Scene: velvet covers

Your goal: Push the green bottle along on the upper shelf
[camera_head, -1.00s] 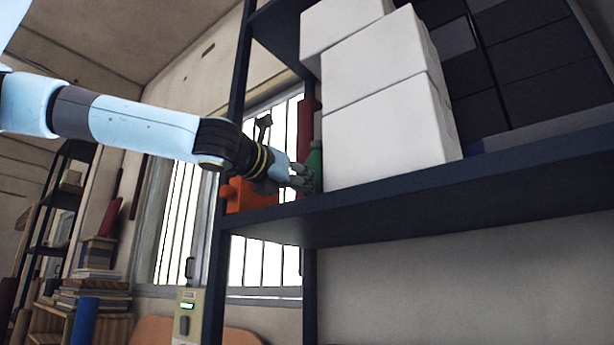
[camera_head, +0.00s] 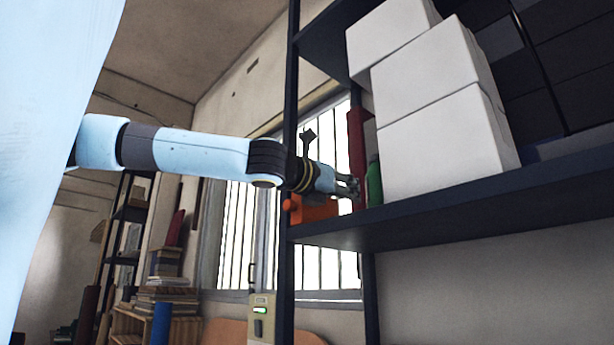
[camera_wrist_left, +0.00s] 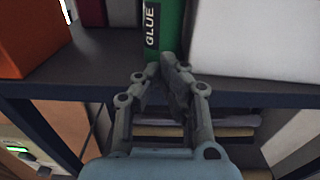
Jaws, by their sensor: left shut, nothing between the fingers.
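The green bottle (camera_head: 374,182) stands upright on the upper shelf (camera_head: 450,206), just left of the white boxes. In the left wrist view the bottle (camera_wrist_left: 165,28) carries a dark label reading GLUE, and its top is out of frame. My left gripper (camera_head: 352,188) is shut and empty at the shelf's front edge, left of the bottle in the head view. In the left wrist view its fingertips (camera_wrist_left: 165,66) lie right in front of the bottle's lower part; whether they touch it I cannot tell. My right gripper is not in view.
Stacked white boxes (camera_head: 437,140) stand close on the bottle's right. An orange object (camera_head: 314,210) and a red object (camera_head: 357,150) are on its left. A dark shelf post (camera_head: 287,130) rises near my left wrist. Dark boxes fill the shelf's right part.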

